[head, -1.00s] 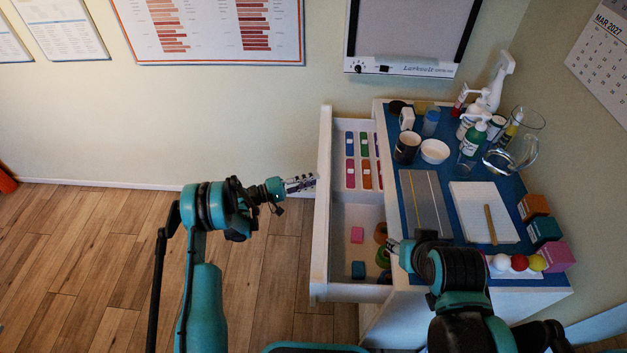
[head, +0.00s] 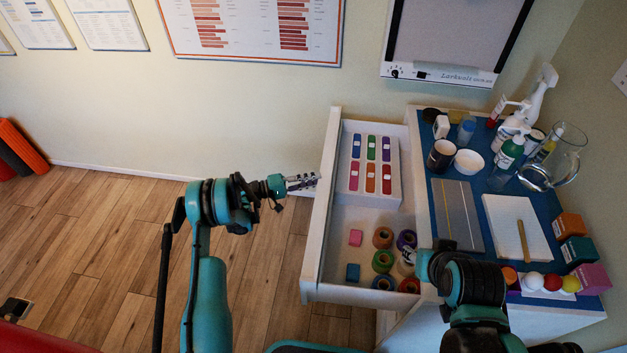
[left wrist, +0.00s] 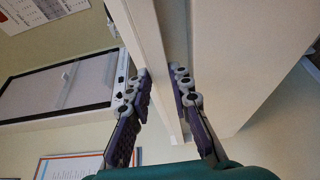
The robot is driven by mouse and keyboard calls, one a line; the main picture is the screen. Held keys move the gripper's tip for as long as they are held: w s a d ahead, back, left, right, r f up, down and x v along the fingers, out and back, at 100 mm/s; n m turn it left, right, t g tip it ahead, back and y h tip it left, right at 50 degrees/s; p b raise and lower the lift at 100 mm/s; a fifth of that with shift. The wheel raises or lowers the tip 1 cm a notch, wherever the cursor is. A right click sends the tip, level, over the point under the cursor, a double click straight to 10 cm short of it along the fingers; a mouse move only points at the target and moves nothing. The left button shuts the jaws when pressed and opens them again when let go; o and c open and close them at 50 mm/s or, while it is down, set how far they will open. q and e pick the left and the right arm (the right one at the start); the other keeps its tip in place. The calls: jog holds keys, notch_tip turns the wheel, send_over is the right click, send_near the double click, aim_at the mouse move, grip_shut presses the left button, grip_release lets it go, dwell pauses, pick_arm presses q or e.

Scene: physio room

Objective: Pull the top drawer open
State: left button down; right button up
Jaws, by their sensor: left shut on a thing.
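The white top drawer (head: 317,215) stands well open to the left of its cabinet in the head view. My left gripper (head: 303,182) is at the outer side of its front. In the left wrist view my left gripper's fingers (left wrist: 163,88) lie on both sides of a long pale bar, the drawer's handle (left wrist: 157,70), and are shut on it. The handle is hard to make out in the head view. My right gripper (head: 408,257) is over the drawer's near right part, mostly hidden by its own arm, so its jaws cannot be judged.
The drawer holds a tray of coloured packs (head: 370,172), several tape rolls (head: 383,237) and small blocks (head: 355,237). The blue cabinet top carries bottles, a mug (head: 442,155), a jug (head: 548,172), a notepad (head: 515,228) and boxes. Floor left of the drawer (head: 130,225) is clear.

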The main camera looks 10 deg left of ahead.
pick_arm(q)
jog(key=c, duration=1.4)
grip_release()
jog(key=shift+s+f, duration=0.1)
jog(key=shift+f, duration=0.2)
jog(key=shift+c, duration=0.2)
jog(key=shift+r, duration=0.1)
